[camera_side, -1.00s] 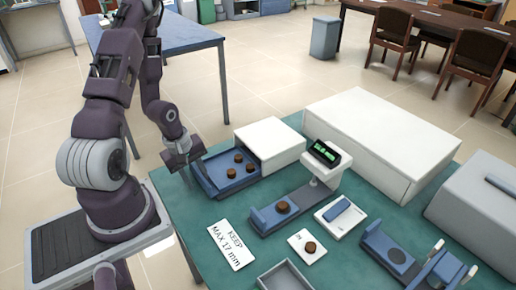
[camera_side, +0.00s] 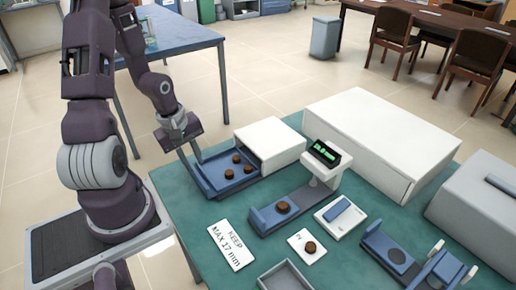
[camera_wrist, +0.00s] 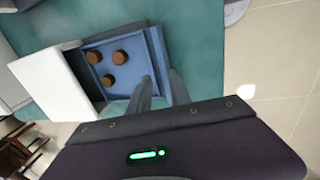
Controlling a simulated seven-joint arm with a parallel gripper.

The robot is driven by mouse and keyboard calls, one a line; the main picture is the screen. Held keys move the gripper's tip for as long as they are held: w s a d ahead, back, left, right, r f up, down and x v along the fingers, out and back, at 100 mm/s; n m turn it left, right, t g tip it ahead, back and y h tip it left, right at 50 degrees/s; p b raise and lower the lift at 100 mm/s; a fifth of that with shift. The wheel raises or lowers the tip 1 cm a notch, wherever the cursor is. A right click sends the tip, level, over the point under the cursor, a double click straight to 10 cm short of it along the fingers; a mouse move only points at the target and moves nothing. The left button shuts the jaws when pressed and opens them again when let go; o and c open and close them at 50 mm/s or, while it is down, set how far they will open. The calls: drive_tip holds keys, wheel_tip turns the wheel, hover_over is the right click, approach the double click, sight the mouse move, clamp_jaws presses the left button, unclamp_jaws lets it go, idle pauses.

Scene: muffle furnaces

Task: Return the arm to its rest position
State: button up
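My gripper (camera_side: 193,155) hangs above the outer end of the blue drawer. In the wrist view my gripper (camera_wrist: 160,75) shows two dark fingers with a narrow gap and nothing held between them. The blue drawer (camera_side: 208,188) is pulled out of a white box (camera_side: 270,140) and holds three brown discs (camera_side: 238,158). It also shows in the wrist view (camera_wrist: 118,88), with the fingers overlapping its outer end in the picture.
On the green table (camera_side: 185,215) stand a blue gauge (camera_side: 300,200) with a lit display and a brown disc, a KEEP MAX 17 mm card (camera_side: 231,244), a grey tray (camera_side: 285,275) and a large white box (camera_side: 375,140).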

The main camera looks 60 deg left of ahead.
drive_tip(key=shift+r, duration=0.1)
drive_tip(key=w+d+r+m+t+y, duration=0.1)
drive_tip(key=d+r+m, duration=0.25)
drive_tip(key=r, duration=0.35)
drive_tip(key=w+d+r+m+y, duration=0.25)
drive_tip(key=r+m, duration=0.25)
drive_tip(key=r, duration=0.3)
drive_tip(key=s+d+r+m+t+h, duration=0.1)
drive_tip(key=s+d+r+m, duration=0.3)
drive_tip(key=d, duration=0.3)
drive_tip(key=s+d+r+m+t+h, duration=0.1)
drive_tip(key=s+d+r+m+h, duration=0.1)
drive_tip(key=s+d+r+m, duration=0.3)
drive_tip(key=shift+d+r+t, duration=0.3)
drive_tip(key=shift+d, duration=0.55)
